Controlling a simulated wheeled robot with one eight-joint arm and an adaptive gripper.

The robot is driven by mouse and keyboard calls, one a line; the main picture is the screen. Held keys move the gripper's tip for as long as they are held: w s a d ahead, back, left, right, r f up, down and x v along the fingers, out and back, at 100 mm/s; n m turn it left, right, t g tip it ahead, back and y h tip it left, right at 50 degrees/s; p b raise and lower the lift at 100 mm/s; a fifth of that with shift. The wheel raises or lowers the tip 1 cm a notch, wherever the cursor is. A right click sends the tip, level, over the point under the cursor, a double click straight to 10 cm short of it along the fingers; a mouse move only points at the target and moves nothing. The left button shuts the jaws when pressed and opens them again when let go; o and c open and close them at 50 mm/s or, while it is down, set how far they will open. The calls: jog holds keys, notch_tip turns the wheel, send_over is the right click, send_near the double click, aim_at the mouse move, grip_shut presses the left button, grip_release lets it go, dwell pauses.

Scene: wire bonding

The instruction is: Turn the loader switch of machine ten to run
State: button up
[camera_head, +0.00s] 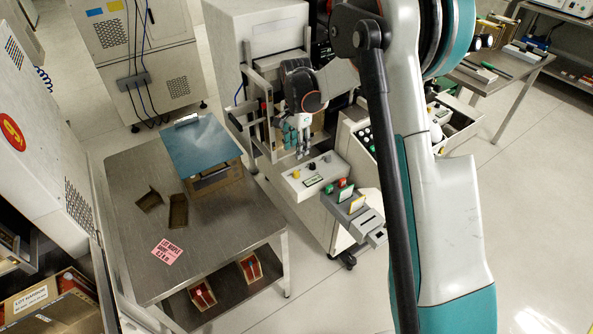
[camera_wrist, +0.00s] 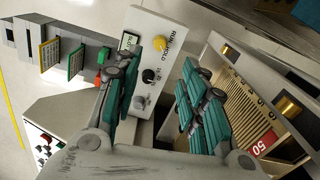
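A pale control panel (camera_head: 299,187) juts from the front of the middle machine. It also shows in the wrist view (camera_wrist: 176,27). It carries a round yellow control (camera_wrist: 160,43) beside lettering that looks like RUN and HOLD, a black knob (camera_wrist: 149,75), a smaller dark control (camera_wrist: 139,102) and a small display (camera_wrist: 129,41). The setting of each control is too small to tell. My gripper (camera_head: 303,154) is above and behind the panel. In the wrist view its teal-padded fingers (camera_wrist: 160,62) stand apart with the panel showing between them, and nothing is held.
Colored tags (camera_head: 356,204) stand on a grey rail beside the panel. A steel table (camera_head: 130,225) with a blue-topped box (camera_head: 200,145) stands to the left. A cabinet marked 9 (camera_head: 40,130) is at far left. A slotted rack (camera_wrist: 245,110) with a red 50 label is close beside my gripper.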

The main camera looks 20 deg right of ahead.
aim_at(296, 172)
notch_tip(296, 172, down, 11)
jog(key=b, duration=0.3)
grip_shut()
